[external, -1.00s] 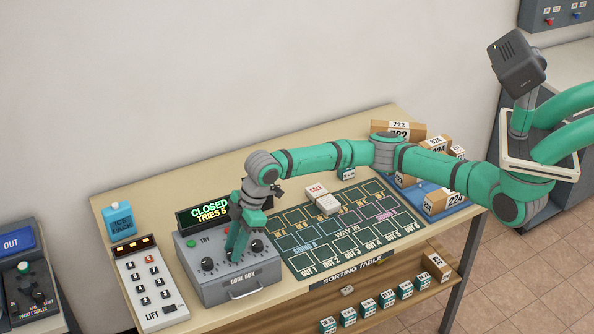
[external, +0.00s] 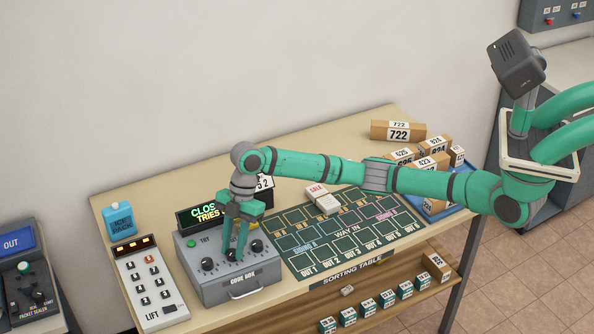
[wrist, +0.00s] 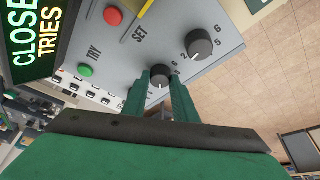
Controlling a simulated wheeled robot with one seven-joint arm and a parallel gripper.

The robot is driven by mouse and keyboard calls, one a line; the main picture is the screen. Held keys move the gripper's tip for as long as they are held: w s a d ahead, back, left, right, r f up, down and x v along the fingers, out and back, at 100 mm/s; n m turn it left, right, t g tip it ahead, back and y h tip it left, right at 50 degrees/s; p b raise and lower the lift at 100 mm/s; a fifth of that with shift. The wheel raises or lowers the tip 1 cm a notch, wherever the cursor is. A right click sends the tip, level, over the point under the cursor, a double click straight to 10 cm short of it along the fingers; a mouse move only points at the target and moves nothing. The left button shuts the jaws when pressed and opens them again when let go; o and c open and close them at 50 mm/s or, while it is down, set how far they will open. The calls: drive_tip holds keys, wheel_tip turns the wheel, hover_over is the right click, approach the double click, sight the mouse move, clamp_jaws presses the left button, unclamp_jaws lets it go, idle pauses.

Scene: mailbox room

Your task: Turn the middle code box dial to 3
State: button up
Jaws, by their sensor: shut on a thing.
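The code box (external: 212,282) is a grey box at the front left of the table, with a row of three black dials on its sloped top. The left dial (external: 207,264) and the right dial (external: 256,246) stand free. The middle dial (wrist: 159,82) shows in the wrist view between my fingertips, with a 6 legible beside it; which number it points to is too small to tell. My gripper (external: 236,257) points down at the box and is shut on the middle dial. In the external view the fingers largely hide that dial.
A lit display (external: 204,215) reading CLOSED and TRIES stands behind the box. A green TRY button (external: 191,243) is near the left dial. The lift panel (external: 150,285) stands left, the sorting mat (external: 350,231) right. Numbered parcels (external: 398,131) stand at the back right.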

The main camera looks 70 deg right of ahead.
drive_tip(key=shift+n+g, duration=0.3)
drive_tip(key=shift+n, duration=0.3)
drive_tip(key=o, duration=1)
drive_tip(key=shift+o, duration=0.2)
drive_tip(key=v, duration=1)
drive_tip(key=shift+d+r, duration=0.2)
drive_tip(key=shift+r, duration=0.1)
drive_tip(key=shift+d, duration=0.1)
